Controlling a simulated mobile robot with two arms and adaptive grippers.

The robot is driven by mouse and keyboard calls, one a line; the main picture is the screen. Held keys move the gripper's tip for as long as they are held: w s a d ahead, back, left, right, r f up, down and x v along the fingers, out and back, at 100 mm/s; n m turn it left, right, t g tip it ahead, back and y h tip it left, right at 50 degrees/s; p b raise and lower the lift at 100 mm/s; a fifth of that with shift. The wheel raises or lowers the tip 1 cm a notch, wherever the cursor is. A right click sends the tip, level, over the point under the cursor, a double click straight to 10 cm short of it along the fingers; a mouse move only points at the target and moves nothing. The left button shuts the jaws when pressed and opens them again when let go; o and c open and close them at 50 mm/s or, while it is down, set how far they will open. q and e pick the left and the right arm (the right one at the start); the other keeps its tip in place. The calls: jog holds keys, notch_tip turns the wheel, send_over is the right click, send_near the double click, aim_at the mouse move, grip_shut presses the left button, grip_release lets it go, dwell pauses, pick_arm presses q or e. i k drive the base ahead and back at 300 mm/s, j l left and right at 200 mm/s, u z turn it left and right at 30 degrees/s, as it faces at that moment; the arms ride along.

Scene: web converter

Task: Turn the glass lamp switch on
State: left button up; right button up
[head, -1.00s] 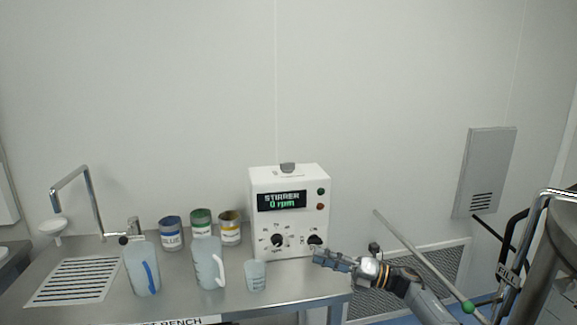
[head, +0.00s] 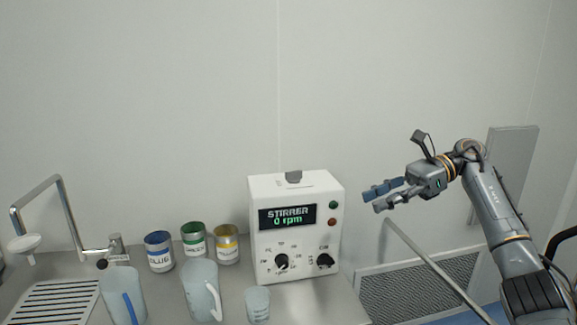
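No switch marked as a glass lamp switch can be made out in the head view. A white stirrer box (head: 295,235) stands on the steel bench, its display reading "STIRRER 0 rpm". Its front has a black round knob (head: 281,262) at lower left and another black knob (head: 325,260) at lower right. A green light or button (head: 333,205) and a red one (head: 332,222) sit beside the display. My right gripper (head: 372,200) is raised in the air to the right of the box, fingers apart and empty, pointing left. My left gripper is out of view.
Blue (head: 159,251), green (head: 194,239) and yellow (head: 227,244) paint cans stand left of the box. Jugs (head: 201,291) and a small beaker (head: 258,305) stand in front. A metal rail (head: 435,266) slants at right.

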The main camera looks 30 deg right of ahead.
aim_at(293, 177)
jog(key=i+l, duration=0.15)
jog(key=i, duration=0.3)
jog(key=i+l, duration=0.2)
jog(key=i, duration=0.3)
